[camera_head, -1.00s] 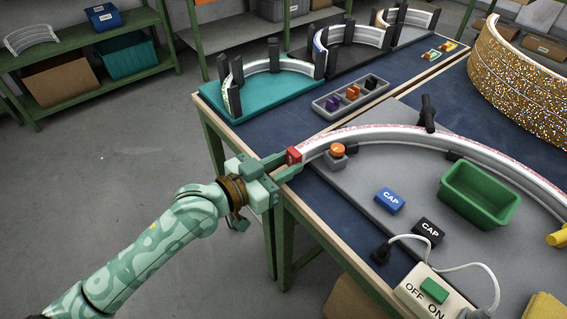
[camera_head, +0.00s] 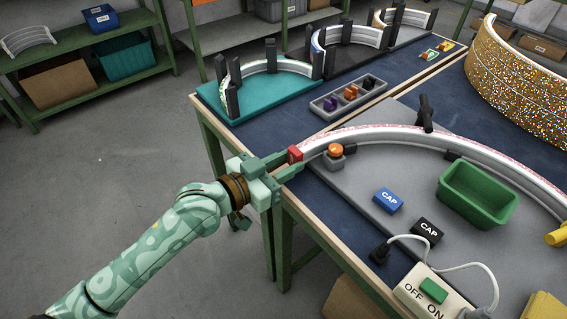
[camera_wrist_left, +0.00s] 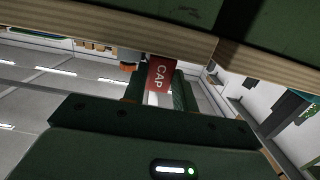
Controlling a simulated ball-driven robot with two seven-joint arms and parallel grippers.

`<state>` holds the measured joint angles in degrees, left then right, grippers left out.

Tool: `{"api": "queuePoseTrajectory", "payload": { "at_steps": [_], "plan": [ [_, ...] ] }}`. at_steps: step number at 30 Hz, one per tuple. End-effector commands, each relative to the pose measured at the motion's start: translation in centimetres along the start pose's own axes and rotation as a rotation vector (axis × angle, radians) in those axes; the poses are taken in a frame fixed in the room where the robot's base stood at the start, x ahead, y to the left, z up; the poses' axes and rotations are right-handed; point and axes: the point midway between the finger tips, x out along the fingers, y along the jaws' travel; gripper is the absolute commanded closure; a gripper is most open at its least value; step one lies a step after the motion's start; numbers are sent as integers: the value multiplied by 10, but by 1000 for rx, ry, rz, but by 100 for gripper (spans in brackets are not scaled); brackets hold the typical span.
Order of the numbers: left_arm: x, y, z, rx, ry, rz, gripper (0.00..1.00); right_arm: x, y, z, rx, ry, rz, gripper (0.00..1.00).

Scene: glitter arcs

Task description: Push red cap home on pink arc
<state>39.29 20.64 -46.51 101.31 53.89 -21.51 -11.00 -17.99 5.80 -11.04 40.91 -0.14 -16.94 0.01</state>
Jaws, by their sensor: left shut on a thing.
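The red cap (camera_head: 295,154) is between the fingertips of my left gripper (camera_head: 287,163), which is shut on it. In the left wrist view the red cap (camera_wrist_left: 160,75) shows its "CAP" lettering between the fingers. The pink arc (camera_head: 390,134) is a curved silver-white channel with a pinkish glittery top, lying on a grey board. The red cap is at the arc's near left end. Whether it is seated on that end or just against it I cannot tell. My right gripper does not show.
An orange knob (camera_head: 335,150) on a grey block stands beside the arc's end. A blue cap (camera_head: 388,200), a black cap (camera_head: 427,231) and a green bin (camera_head: 478,194) are on the board. A switch box (camera_head: 433,293) is at the front. The table edge lies under my left gripper.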

Motion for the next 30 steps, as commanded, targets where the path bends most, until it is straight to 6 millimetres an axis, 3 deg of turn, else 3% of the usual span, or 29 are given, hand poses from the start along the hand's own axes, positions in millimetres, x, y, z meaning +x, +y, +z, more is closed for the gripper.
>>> {"api": "queuePoseTrajectory", "payload": {
  "at_steps": [11, 12, 14, 20, 22, 23, 30],
  "plan": [
    [3, 0, 0, 0, 0, 0, 100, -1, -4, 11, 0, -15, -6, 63],
    [3, 0, -1, 1, 0, 0, 64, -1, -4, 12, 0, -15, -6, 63],
    [3, 0, 0, 1, 0, 0, 47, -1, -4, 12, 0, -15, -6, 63],
    [3, 0, 0, 0, 0, 0, 47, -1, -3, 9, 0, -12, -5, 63],
    [3, 0, 0, 0, 0, 0, 30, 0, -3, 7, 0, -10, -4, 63],
    [3, 0, 0, 0, 0, 0, 28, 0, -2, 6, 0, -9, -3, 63],
    [3, 0, 0, 0, 0, 0, 28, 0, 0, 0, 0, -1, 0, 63]
  ]
}}
